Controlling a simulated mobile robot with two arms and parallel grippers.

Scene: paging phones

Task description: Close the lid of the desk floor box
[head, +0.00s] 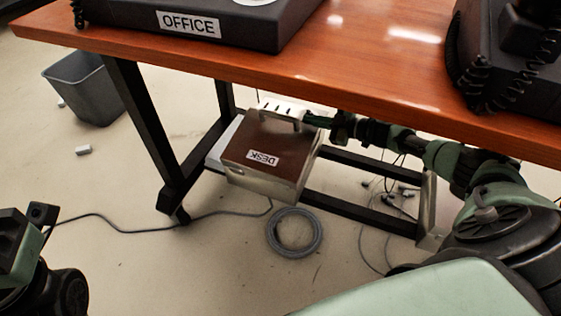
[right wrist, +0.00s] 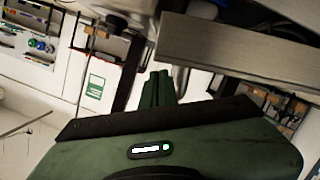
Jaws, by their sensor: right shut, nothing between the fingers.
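The desk floor box (head: 256,192) stands under the table, with steel sides. Its brown lid (head: 265,140) carries an upside-down DESK label and a handle near the far edge. The lid lies over the box top; I cannot tell whether it is fully down. My right gripper (head: 312,119) reaches under the table to the box's far right corner, near the lid. Its fingers are shut and empty in the right wrist view (right wrist: 158,88), below a metal edge; contact is unclear. My left gripper (head: 28,232) shows partly at the lower left, away from the box; its jaws are unclear.
The wooden table (head: 340,88) hangs over the box and my right arm. A table leg (head: 150,125) stands to the left. A coiled grey cable (head: 294,233) lies in front on the floor. A grey bin (head: 82,88) stands at the far left. A white power strip (head: 283,107) is behind the box.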

